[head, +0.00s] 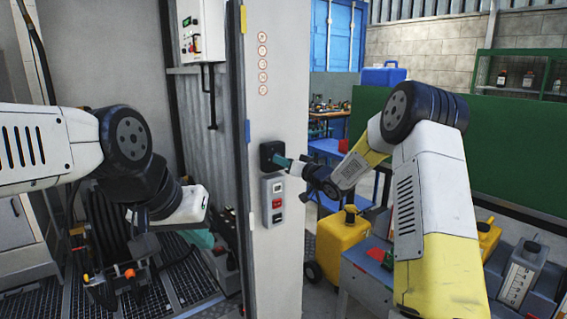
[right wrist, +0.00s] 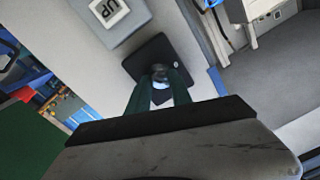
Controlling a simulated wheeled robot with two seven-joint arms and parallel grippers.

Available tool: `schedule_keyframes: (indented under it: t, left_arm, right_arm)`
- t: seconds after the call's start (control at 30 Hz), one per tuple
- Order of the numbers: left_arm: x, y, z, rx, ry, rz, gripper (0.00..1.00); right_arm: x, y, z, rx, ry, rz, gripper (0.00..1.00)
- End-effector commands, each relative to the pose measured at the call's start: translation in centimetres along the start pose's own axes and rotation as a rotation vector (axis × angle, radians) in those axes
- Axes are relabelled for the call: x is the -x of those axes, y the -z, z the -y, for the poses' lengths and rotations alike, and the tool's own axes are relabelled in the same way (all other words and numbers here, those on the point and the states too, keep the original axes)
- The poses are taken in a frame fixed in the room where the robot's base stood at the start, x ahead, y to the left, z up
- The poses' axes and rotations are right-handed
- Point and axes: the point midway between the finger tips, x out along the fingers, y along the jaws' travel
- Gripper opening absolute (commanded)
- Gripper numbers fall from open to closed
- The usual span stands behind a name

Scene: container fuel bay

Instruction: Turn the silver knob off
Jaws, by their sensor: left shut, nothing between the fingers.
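The silver knob (right wrist: 160,73) sits on a dark square plate (right wrist: 163,60) on the pale post. In the head view the dark plate (head: 271,154) is high on the post, and my right gripper hides the knob. My right gripper (right wrist: 161,79) has its green fingers on both sides of the knob, with little or no gap visible. In the head view its fingertips (head: 279,160) are at the plate. My left gripper (head: 203,239) hangs low at the left, shut and empty, away from the post.
A yellow wheeled container (head: 341,247) stands right of the post. A hose reel (head: 103,222) and floor grating are at the left.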

Motion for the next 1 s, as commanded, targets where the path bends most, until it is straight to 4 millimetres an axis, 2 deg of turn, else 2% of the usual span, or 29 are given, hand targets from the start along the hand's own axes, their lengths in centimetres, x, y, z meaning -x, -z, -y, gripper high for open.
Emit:
schedule_keyframes:
  t: [0.07,0.47,0.67,1.0]
  left_arm:
    - [0.0,0.0,0.0,0.0,0.0,0.0,0.0]
    - [0.0,0.0,0.0,0.0,0.0,0.0,0.0]
    - [0.0,0.0,0.0,0.0,0.0,0.0,0.0]
    - [0.0,0.0,0.0,0.0,0.0,0.0,0.0]
  right_arm:
    - [0.02,0.01,-0.01,0.0,0.0,0.0,0.0]
    - [0.03,0.01,-0.01,0.054,-0.001,0.002,0.0]
    - [0.03,0.01,-0.01,0.177,-0.003,0.008,0.0]
    - [0.04,0.03,0.03,0.488,-0.008,0.021,0.0]
